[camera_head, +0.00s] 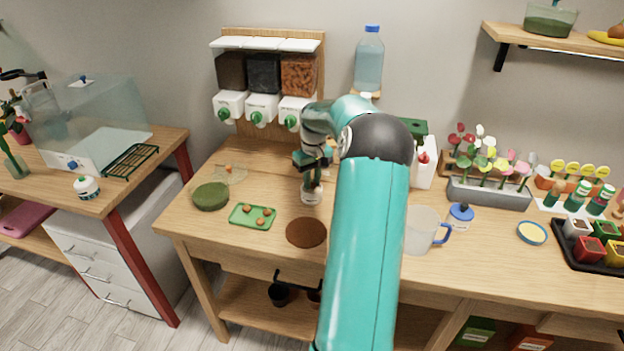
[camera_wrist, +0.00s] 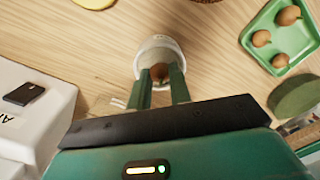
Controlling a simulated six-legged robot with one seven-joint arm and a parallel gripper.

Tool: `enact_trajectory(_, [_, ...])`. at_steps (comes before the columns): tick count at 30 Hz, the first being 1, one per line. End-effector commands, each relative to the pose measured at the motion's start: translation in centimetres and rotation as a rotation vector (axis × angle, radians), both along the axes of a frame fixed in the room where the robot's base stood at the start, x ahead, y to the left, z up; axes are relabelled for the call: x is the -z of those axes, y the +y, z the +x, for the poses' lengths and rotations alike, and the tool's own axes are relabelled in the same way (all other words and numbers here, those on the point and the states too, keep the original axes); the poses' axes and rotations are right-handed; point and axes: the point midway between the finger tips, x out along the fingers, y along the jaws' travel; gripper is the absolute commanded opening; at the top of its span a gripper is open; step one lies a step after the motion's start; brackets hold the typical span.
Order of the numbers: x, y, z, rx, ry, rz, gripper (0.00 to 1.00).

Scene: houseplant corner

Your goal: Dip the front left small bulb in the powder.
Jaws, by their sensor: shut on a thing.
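A small brown bulb (camera_wrist: 159,73) shows between my fingertips in the wrist view. My gripper (camera_head: 312,183) is shut on it and points down over a small white cup (camera_head: 311,198). The cup also shows in the wrist view (camera_wrist: 150,48), with a pale inside, right at the bulb. I cannot tell whether the bulb touches the powder. A green tray (camera_head: 237,220) to the left of the cup holds three more brown bulbs, which also show in the wrist view (camera_wrist: 280,60). In the head view my fingers hide the held bulb.
A brown disc (camera_head: 305,232) lies in front of the cup. A dark green round pad (camera_head: 210,196) lies left of the tray. A clear mug (camera_head: 420,232) stands to the right of my arm. Dispensers (camera_head: 263,108) stand behind. Bare table lies between tray and cup.

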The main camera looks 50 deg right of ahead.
Motion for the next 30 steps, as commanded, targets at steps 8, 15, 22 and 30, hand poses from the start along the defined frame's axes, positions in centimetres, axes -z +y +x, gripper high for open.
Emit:
enact_trajectory(8, [0.33, 0.01, 0.03, 0.000, 0.000, 0.000, 0.02])
enact_trajectory(15, [0.59, 0.02, 0.03, -0.001, 0.000, 0.000, 0.03])
enact_trajectory(22, [0.83, 0.03, 0.04, -0.001, 0.000, 0.000, 0.03])
enact_trajectory(30, [0.99, 0.03, 0.02, -0.001, 0.000, 0.001, 0.03])
